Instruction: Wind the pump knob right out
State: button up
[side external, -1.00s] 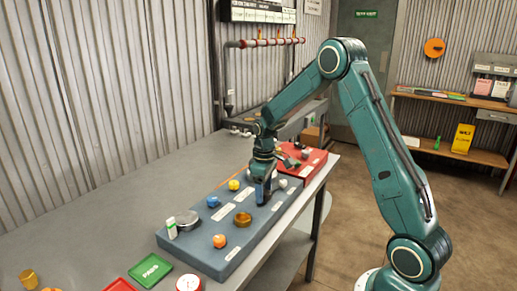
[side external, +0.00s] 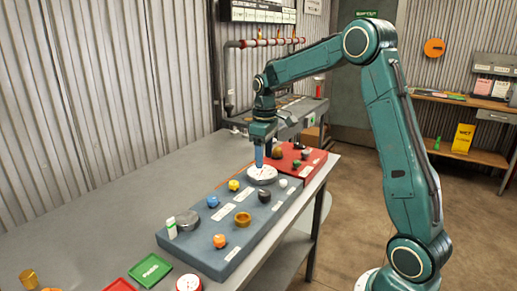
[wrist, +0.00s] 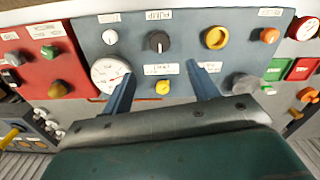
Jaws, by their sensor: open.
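The pump knob (wrist: 159,41) is round and black with a light pointer mark, under a label reading PUMP on the blue-grey panel (wrist: 100,22). In the side external view the knob (side external: 264,196) stands near the panel's right front part, uncovered. My gripper (side external: 259,161) points down above the panel, behind the knob and near the white gauge. In the wrist view my gripper (wrist: 160,69) has its two blue fingers wide apart with nothing between them. The knob lies beyond the fingertips, apart from them.
The white dial gauge (wrist: 109,75) is close to one finger. A yellow knob (wrist: 163,87), a brass ring-like knob (wrist: 215,38), an orange knob (wrist: 270,35) and a grey round part (wrist: 245,84) share the panel. A red panel (side external: 312,162) adjoins it. Green (side external: 150,270) and red trays lie in front.

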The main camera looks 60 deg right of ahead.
jog(key=shift+r, duration=0.9)
jog(key=s+a+r+m+t, duration=0.1)
jog(key=s+a+r+t, duration=0.2)
jog(key=s+a+r, duration=0.7)
jog(key=s+a+f+t, duration=0.1)
jog(key=s+a+f, duration=0.1)
jog(key=s+a, duration=0.2)
jog(key=s+a+f+m+t, duration=0.1)
jog(key=s+a, duration=0.3)
jog(key=s, duration=0.6)
jog(key=shift+s+f+t, duration=0.2)
jog(key=shift+f+t, duration=0.1)
jog(key=shift+f, duration=0.35)
jog(key=shift+c, duration=0.3)
